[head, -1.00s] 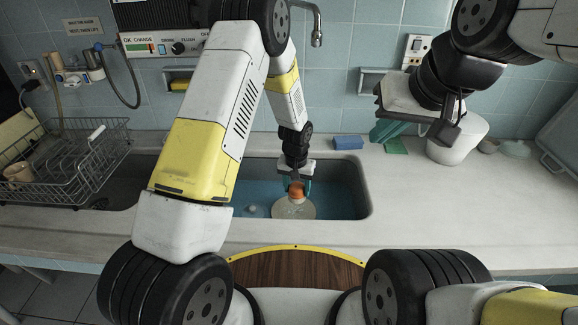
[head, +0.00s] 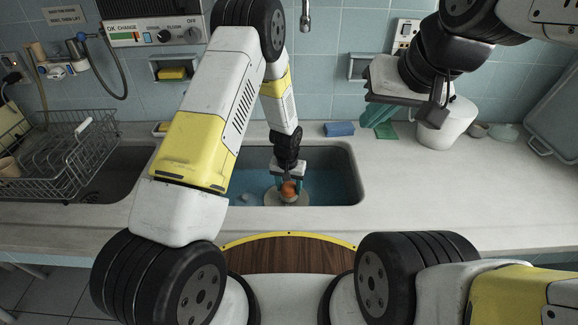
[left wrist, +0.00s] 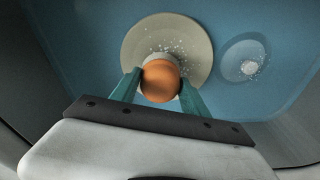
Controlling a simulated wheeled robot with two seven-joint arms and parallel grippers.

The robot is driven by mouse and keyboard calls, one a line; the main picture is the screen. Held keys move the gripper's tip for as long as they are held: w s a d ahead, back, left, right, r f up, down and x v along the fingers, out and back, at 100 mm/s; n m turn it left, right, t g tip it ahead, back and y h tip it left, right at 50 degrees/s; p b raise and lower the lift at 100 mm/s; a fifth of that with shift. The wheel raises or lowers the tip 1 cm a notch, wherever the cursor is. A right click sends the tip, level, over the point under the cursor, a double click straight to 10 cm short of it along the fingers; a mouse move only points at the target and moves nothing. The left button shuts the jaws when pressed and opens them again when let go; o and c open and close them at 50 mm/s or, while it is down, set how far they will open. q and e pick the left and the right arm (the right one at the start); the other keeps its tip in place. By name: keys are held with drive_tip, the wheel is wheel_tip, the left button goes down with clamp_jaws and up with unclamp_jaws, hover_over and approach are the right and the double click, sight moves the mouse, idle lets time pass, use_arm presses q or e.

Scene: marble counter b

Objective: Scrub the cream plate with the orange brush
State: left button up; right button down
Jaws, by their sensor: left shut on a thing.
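The cream plate (head: 300,198) lies in the blue-bottomed right sink basin, and it also shows in the left wrist view (left wrist: 198,42) with white specks on it. My left gripper (head: 287,186) is shut on the orange brush (head: 289,189), whose round orange top (left wrist: 160,82) sits between the teal fingers in the left wrist view.
A pale round drain (left wrist: 249,67) lies beside the plate. A wire dish rack (head: 50,155) stands at the left. A blue sponge (head: 339,129), a green pad (head: 386,130) and a white tub (head: 445,125) are behind on the counter. The right counter front is clear.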

sight(289, 184)
use_arm(q)
drive_tip(key=shift+f, duration=0.95)
idle(0.3)
drive_tip(key=shift+d, duration=0.15)
drive_tip(key=shift+d+r, duration=0.1)
drive_tip(key=shift+d, duration=1.5)
drive_tip(key=shift+a, duration=0.1)
drive_tip(key=shift+a+f, duration=0.15)
drive_tip(key=shift+a, duration=0.55)
drive_tip(key=shift+a+f, duration=0.15)
drive_tip(key=shift+a, duration=0.5)
drive_tip(key=shift+s+a+f, duration=0.1)
drive_tip(key=shift+s+a, duration=0.05)
drive_tip(key=shift+a, duration=0.35)
drive_tip(key=shift+c, duration=0.8)
drive_tip(key=shift+d+r, duration=0.2)
drive_tip(key=shift+r, duration=2.95)
